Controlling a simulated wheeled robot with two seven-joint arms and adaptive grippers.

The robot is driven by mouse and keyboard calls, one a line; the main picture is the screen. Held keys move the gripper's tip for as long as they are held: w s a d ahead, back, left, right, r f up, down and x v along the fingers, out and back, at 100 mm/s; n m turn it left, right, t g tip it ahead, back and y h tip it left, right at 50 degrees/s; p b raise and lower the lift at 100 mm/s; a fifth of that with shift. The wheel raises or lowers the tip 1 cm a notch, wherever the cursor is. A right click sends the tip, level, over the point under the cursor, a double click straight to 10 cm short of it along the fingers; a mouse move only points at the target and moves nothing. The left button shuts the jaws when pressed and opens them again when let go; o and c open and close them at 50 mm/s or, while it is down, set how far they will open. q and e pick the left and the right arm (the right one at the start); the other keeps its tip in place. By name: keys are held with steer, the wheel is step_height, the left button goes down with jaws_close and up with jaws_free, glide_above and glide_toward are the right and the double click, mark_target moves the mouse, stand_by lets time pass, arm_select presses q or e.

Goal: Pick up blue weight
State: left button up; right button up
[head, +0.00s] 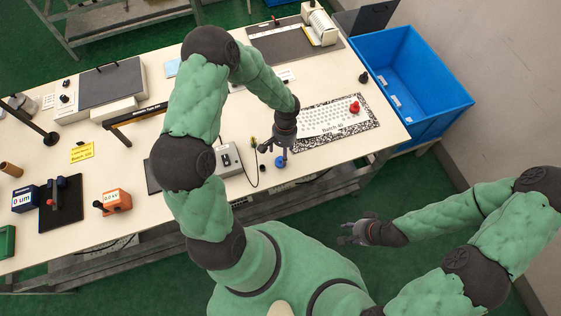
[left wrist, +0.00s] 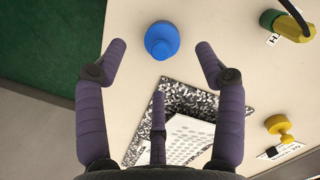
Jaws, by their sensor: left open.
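The blue weight (head: 280,161) stands on the cream table near its front edge. It also shows in the left wrist view (left wrist: 162,40) at the top middle. My left gripper (head: 273,149) is open and empty, low over the table close beside the weight. In the left wrist view its two side fingers (left wrist: 162,56) stand apart on either side of the weight, with no visible contact. My right gripper (head: 346,233) hangs off the table's front side, over the green floor; its opening is too small to judge.
A white keypad film (head: 330,119) lies on a speckled board, with a red-handled weight (head: 354,107) on it. A grey meter box (head: 228,160) with a cable stands left of the gripper. A blue crate (head: 410,85) stands past the table's right edge.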

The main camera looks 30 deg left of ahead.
mark_target(281, 157)
arm_select(q)
steer(key=shift+s+a+f, duration=0.1)
steer(key=shift+s+f, duration=0.1)
steer(key=shift+f, duration=1.2)
steer(key=shift+s+f, duration=0.2)
steer(key=shift+f, duration=1.15)
steer(key=shift+c, duration=0.3)
jaws_close()
